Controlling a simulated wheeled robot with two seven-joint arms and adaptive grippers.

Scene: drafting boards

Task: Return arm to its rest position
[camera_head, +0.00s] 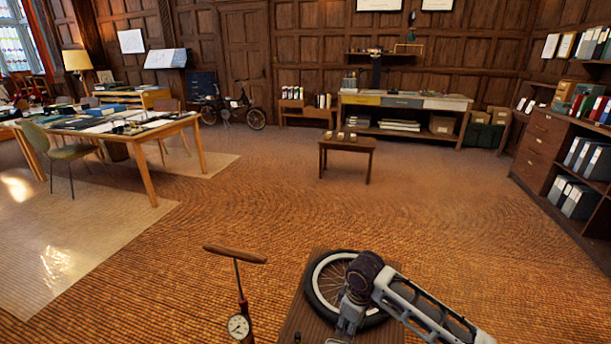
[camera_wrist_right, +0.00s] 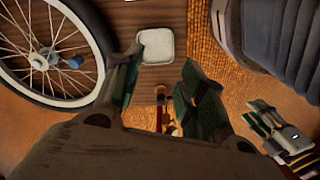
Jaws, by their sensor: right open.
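My right arm (camera_head: 425,305) comes in from the lower right in the head view and bends over a spoked wheel (camera_head: 317,282). My right gripper (camera_head: 343,332) is at the bottom edge there, partly cut off. In the right wrist view my right gripper (camera_wrist_right: 162,72) has its two green fingers spread, with nothing between them. A small pale square item (camera_wrist_right: 155,46) lies on the wooden surface beyond the fingertips. The wheel (camera_wrist_right: 40,98) is to the left of the fingers. What looks like my left gripper (camera_wrist_right: 285,135) shows at the lower right of this view; its opening is unclear.
The wheel lies on a low wooden table (camera_head: 292,325). A floor pump (camera_head: 240,325) with a gauge stands just left of it. The floor beyond is clear up to a small wooden table (camera_head: 346,145). A large desk (camera_head: 130,135) is at left, shelves (camera_head: 560,150) at right.

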